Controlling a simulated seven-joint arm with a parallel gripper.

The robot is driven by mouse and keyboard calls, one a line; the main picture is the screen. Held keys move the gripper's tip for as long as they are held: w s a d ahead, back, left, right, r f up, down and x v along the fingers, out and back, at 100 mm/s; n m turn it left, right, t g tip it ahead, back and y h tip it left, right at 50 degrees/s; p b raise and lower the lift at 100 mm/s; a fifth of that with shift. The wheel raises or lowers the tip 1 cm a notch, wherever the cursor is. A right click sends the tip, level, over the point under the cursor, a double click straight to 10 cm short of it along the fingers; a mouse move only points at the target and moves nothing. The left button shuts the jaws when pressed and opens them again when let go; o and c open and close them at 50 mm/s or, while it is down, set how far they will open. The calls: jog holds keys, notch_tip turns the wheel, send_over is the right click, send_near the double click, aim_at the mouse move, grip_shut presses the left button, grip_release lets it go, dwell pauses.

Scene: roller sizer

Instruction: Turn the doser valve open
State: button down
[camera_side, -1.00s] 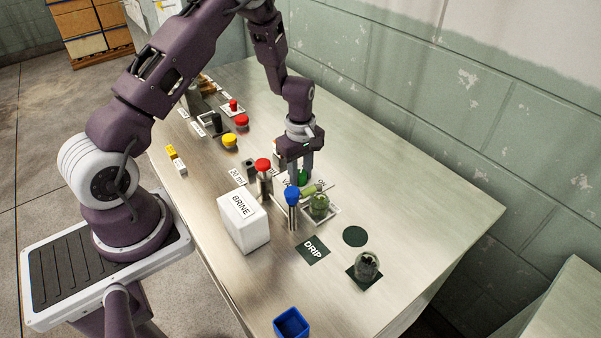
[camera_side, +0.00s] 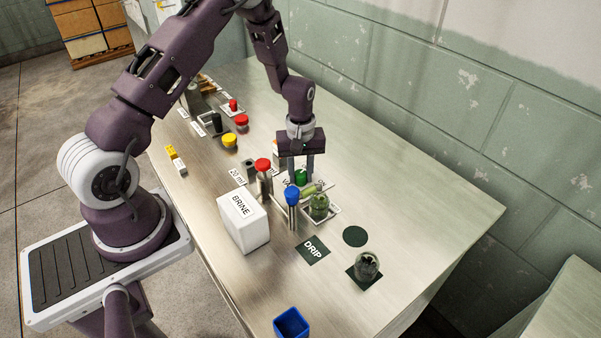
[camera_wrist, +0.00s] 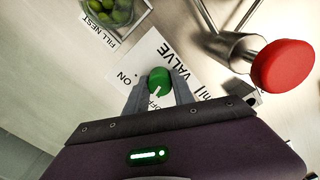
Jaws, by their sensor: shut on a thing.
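The doser valve is a round green knob (camera_side: 301,177) on a white card marked VALVE, ON and OFF. In the wrist view the knob (camera_wrist: 159,78) sits between my two grey fingers, with a white line on its near side, toward the OFF lettering. My gripper (camera_side: 301,174) points down and is shut on the knob; its fingers partly cover the card (camera_wrist: 150,50). A glass jar of green olives (camera_side: 319,207) stands close by on the card marked FILL NEST, seen in the wrist view.
A red-capped metal fitting (camera_side: 263,166) and a blue-capped one (camera_side: 292,195) stand close to my gripper. A white BRINE box (camera_side: 243,222) is nearer the front. A jar with dark contents (camera_side: 367,266) and a blue bin (camera_side: 291,323) are farther off. The table's right part is clear.

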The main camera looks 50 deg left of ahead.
aim_at(301, 173)
jog(key=m, duration=1.2)
dwell(0.7)
jog(key=c, duration=1.1)
grip_release()
jog(key=shift+o, duration=0.2)
notch_tip(301, 173, up, 7)
jog(key=shift+r, duration=0.1)
